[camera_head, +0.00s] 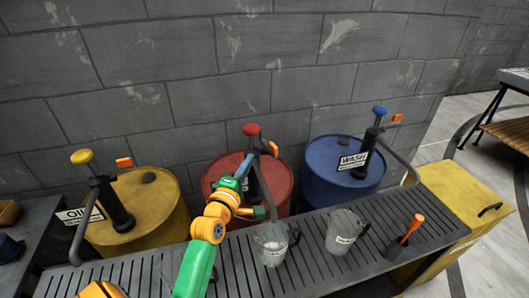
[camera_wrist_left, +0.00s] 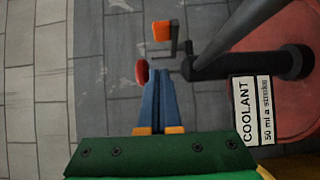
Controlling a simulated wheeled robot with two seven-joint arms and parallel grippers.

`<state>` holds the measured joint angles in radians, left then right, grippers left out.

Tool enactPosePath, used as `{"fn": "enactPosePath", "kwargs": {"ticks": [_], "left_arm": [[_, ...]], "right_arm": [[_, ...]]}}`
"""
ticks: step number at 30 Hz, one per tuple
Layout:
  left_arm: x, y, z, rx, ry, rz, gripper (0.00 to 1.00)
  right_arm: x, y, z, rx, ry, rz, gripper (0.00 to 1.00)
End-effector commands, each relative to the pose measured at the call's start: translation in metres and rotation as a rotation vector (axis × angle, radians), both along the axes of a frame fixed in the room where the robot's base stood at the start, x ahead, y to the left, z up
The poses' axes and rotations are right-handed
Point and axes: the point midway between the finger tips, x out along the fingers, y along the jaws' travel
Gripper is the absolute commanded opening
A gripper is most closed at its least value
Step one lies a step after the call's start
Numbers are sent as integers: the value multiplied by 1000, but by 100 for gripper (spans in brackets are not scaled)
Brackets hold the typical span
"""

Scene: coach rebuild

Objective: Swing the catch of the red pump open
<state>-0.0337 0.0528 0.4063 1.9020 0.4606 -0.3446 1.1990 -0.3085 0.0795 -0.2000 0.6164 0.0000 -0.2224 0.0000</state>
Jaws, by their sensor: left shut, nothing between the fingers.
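The red pump stands on a red drum (camera_head: 222,168) in the middle, with a red knob (camera_head: 251,129) on top. Its orange catch (camera_head: 273,148) sits just right of and below the knob. In the left wrist view the orange catch (camera_wrist_left: 161,31) is ahead of the fingers, on a thin dark bracket, and the red knob (camera_wrist_left: 142,72) is beside their tips. A COOLANT label (camera_wrist_left: 244,110) hangs by the pump's dark tube. My left gripper (camera_head: 245,163) is shut and empty, in front of the pump and partly covering it. It is apart from the catch. My right gripper is out of view.
A yellow drum with a yellow-knobbed pump (camera_head: 82,157) stands left, a blue drum with a blue-knobbed pump (camera_head: 380,111) right. Two clear jugs (camera_head: 272,246) (camera_head: 342,231) and an orange-handled tool (camera_head: 412,228) are on the slatted bench (camera_head: 130,270). A block wall is close behind.

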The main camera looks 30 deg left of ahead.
Motion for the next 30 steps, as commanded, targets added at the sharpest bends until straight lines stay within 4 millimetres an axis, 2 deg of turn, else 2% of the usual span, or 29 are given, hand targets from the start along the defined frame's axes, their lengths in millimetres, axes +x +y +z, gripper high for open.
{"fn": "enactPosePath", "kwargs": {"ticks": [3, 9, 23, 30], "left_arm": [[25, 6, 1, 2, 0, 0, 0], [49, -11, 1, 0, 0, 0, 0], [56, -16, 0, 2, 1, -1, 0], [67, -25, 0, 2, 1, -1, 0]], "right_arm": [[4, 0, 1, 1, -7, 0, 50], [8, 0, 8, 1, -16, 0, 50], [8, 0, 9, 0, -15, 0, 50], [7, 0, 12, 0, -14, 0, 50]]}}
